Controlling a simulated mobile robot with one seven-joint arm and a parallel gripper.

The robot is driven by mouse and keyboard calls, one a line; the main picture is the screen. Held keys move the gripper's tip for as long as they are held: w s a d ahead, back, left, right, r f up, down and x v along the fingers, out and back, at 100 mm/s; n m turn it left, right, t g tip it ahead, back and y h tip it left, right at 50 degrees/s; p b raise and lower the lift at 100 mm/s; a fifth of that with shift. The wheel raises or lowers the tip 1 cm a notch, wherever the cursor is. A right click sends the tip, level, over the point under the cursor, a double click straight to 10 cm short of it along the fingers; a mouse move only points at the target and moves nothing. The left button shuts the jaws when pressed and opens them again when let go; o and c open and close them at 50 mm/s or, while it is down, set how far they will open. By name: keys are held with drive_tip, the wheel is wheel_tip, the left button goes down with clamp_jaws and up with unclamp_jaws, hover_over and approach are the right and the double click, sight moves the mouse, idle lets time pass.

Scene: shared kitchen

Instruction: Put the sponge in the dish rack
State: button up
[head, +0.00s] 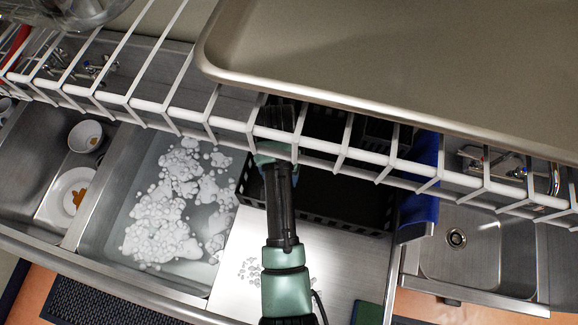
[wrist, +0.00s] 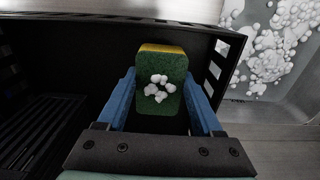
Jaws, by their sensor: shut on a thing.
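The sponge (wrist: 159,72) is green with a yellow edge and has white foam on its face. It shows in the wrist view between the two blue fingers of my gripper (wrist: 160,98), which is shut on it. The black dish rack (wrist: 90,48) surrounds the sponge on the far and left sides in that view, and the sponge is over or inside it. Whether the sponge touches the rack floor I cannot tell. In the head view the dish rack (head: 340,205) stands on the steel counter, and my arm reaches over its left end. The white wire shelf hides part of my gripper and the sponge there.
A white wire shelf (head: 140,105) with a metal tray (head: 400,60) hangs above the rack. A foamy sink (head: 170,215) lies left of the rack, with a cup (head: 85,136) and plate (head: 68,196) farther left. A small basin (head: 478,245) is at right.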

drive_tip(key=shift+w+f, duration=0.1)
drive_tip(key=shift+f, duration=2.7)
drive_tip(key=shift+f, duration=0.15)
drive_tip(key=o, duration=1.5)
drive_tip(key=shift+o, duration=0.2)
wheel_tip(320, 180, up, 12)
drive_tip(key=shift+r, duration=0.2)
